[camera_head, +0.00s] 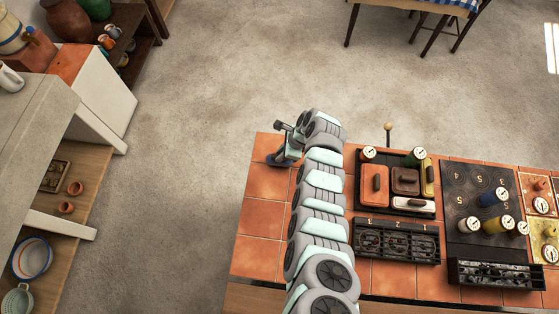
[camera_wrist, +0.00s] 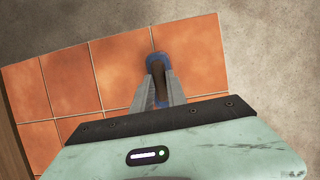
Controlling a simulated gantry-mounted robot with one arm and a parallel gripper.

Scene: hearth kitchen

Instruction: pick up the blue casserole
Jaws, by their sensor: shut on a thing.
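The blue casserole (camera_wrist: 157,56) is between my gripper's fingertips (camera_wrist: 158,92) in the wrist view. It has a blue body and a brown handle, and the fingers are shut on it along the handle. Much of it is hidden behind the fingers. In the head view my gripper (camera_head: 286,146) is over the left end of the orange tiled counter (camera_head: 266,182). A dark bluish bit of the casserole (camera_head: 278,160) shows below it. I cannot tell whether it touches the tiles.
A dark tray right of my arm holds several small casseroles, including an orange one (camera_head: 374,184) and a brown one (camera_head: 405,181). Tiles left of my arm are bare.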

